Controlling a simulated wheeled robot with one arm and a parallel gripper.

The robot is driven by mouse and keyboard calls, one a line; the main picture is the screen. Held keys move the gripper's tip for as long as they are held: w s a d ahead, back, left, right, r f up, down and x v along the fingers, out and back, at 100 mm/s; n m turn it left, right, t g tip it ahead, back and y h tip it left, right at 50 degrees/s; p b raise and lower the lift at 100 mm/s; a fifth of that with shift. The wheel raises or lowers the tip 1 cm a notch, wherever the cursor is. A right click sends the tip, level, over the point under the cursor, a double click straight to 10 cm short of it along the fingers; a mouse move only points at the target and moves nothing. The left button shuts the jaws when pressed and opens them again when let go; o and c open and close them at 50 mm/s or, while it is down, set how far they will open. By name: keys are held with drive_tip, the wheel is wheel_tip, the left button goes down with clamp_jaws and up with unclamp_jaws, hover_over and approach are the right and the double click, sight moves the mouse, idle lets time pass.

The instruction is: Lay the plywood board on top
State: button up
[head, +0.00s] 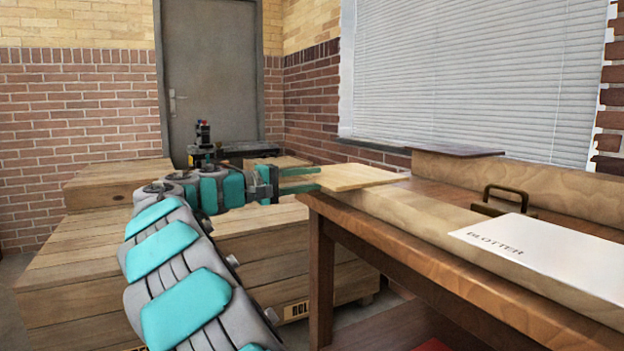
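The pale plywood board (358,177) is at the far left end of the wooden table, close to level. I cannot tell whether it rests on the table or sits slightly above it. My gripper (318,179) comes from the left, with its two teal fingers apart and a gap between them. The fingertips reach the board's left edge; whether they touch it is unclear. A white blotter (560,258) marked "BLOTTER" lies flat at the right, on a long light-wood or brown-paper surface (440,218) along the table.
The table (350,228) fills the right side. A dark flat panel (456,151) lies on a raised ledge (540,186) by the window. Wooden crates (85,265) stand left, with a dark device (204,150) behind.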

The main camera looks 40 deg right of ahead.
drive_tip(key=shift+d, duration=0.1)
drive_tip(key=shift+c, duration=0.6)
clamp_jaws()
idle(0.4)
wheel_tip(320, 180, up, 3)
drive_tip(key=p, duration=0.3)
